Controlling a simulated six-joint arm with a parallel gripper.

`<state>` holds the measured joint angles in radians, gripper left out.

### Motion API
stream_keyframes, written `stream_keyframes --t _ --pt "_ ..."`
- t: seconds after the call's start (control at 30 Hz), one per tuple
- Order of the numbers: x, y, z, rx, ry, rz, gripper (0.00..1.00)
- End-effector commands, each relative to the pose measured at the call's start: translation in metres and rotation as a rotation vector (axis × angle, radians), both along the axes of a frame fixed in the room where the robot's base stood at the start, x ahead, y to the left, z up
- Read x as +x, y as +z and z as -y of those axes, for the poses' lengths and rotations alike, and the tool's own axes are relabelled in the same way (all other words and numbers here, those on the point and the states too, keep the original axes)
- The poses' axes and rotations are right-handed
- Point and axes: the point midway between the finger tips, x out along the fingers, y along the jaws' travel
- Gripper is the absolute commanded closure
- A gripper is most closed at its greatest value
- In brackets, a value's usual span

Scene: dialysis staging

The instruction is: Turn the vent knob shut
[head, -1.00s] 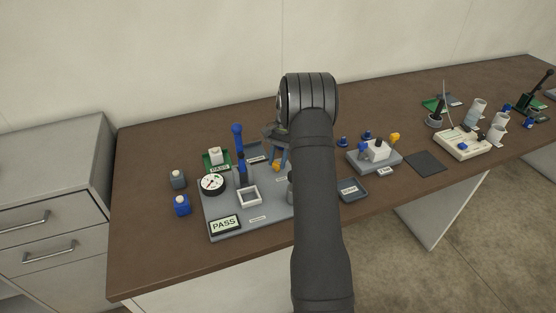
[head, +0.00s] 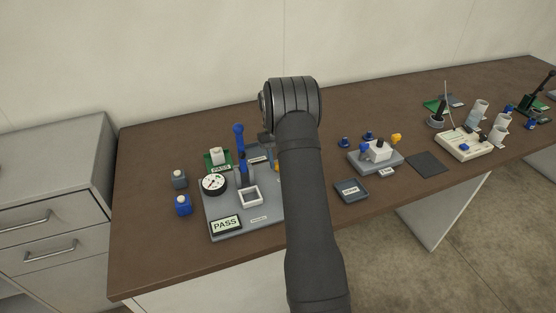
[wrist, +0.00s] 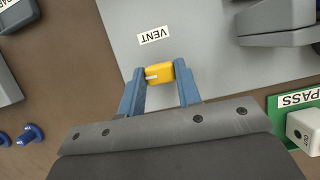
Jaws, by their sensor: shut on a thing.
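The yellow vent knob (wrist: 159,72) sits between the blue fingers of my gripper (wrist: 158,82) in the wrist view, with the fingers shut on its two sides. A white mark shows on the knob's left part. A white VENT label (wrist: 154,36) lies on the grey board (wrist: 205,35) beside the knob. In the head view my arm covers the gripper and most of the knob; a small yellow-orange bit of it shows at the arm's left edge.
On the board in the head view stand a round gauge (head: 213,184), a white square frame (head: 249,196), a blue-handled upright part (head: 240,150) and a PASS display (head: 226,225). A dark tray (head: 351,190) lies right of my arm. Brown table shows in front of the tray.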

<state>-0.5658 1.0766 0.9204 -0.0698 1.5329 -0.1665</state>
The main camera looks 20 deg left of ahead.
Motion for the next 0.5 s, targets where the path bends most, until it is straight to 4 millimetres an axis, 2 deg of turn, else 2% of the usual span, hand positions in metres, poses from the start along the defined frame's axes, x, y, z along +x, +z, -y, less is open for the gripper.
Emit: stream_keyframes --t 0.5 --pt "0.0014 0.0015 -0.0012 0.004 0.054 0.006 0.92"
